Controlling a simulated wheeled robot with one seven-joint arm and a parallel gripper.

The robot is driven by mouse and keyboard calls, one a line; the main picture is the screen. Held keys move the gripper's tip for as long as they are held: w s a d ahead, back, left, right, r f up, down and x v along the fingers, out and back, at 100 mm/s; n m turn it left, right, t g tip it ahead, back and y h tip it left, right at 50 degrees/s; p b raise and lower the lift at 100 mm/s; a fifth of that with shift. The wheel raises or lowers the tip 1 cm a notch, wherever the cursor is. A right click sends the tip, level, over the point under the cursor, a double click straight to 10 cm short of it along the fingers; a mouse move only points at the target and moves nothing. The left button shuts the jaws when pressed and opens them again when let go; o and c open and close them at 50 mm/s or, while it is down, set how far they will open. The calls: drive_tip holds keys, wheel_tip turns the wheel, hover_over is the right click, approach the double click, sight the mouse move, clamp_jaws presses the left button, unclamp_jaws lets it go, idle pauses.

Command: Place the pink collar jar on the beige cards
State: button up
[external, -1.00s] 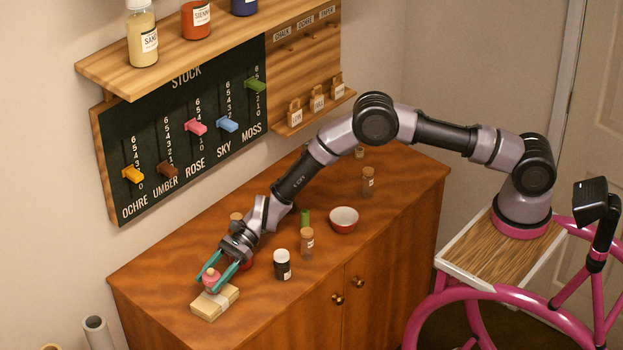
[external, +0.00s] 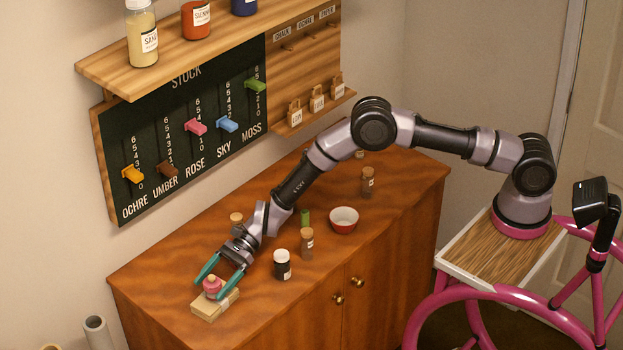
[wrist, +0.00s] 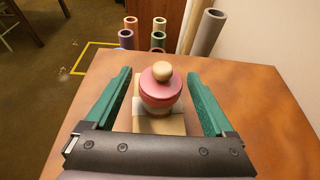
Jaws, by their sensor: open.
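The pink collar jar (external: 212,287) stands upright on top of the beige cards (external: 203,308), a flat banded stack near the left end of the cabinet top. In the wrist view the jar (wrist: 160,92) shows a pink lid with a round tan knob, and the cards (wrist: 148,124) lie under it. My gripper (external: 220,279) is open, with one teal finger on each side of the jar. In the wrist view the gripper (wrist: 160,100) has a clear gap between each finger and the jar.
A black jar with a white lid (external: 282,265) and a cork-topped bottle (external: 307,243) stand to the right. A red bowl (external: 343,219), a green cylinder (external: 305,217) and another jar (external: 236,219) stand farther back. The wall board (external: 185,140) rises behind. The front-left cabinet top is clear.

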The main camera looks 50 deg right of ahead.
drive_tip(key=v, duration=0.5)
drive_tip(key=shift+w+d, duration=0.1)
drive_tip(key=shift+w, duration=0.05)
drive_tip(key=d+r+n, duration=0.1)
drive_tip(key=d+r, duration=0.2)
drive_tip(key=r, duration=0.4)
drive_tip(key=d+r+n+h, duration=0.1)
drive_tip(key=d+r+n, duration=0.15)
drive_tip(key=r, duration=0.45)
drive_tip(key=d+r+n, duration=0.1)
drive_tip(key=d+r, duration=0.2)
drive_tip(key=r, duration=0.3)
drive_tip(key=s+d+r+n+t+h, duration=0.2)
drive_tip(key=s+d+r+n+h, duration=0.15)
drive_tip(key=d+r, duration=1.15)
drive_tip(key=s+d+r+n+t+h, duration=0.1)
drive_tip(key=s+d+r+n, duration=0.1)
drive_tip(key=s+d, duration=0.5)
drive_tip(key=s+d+r+n+t+h, duration=0.1)
drive_tip(key=s+d+r+n, duration=0.15)
drive_tip(key=d, duration=0.85)
drive_tip(key=s+d+n+t+h, duration=0.1)
drive_tip(key=s+d+t+h, duration=0.2)
drive_tip(key=s+d, duration=1.1)
drive_tip(key=shift+s+d+f+h, duration=0.4)
drive_tip(key=shift+d+h, duration=0.5)
drive_tip(key=shift+h, duration=0.05)
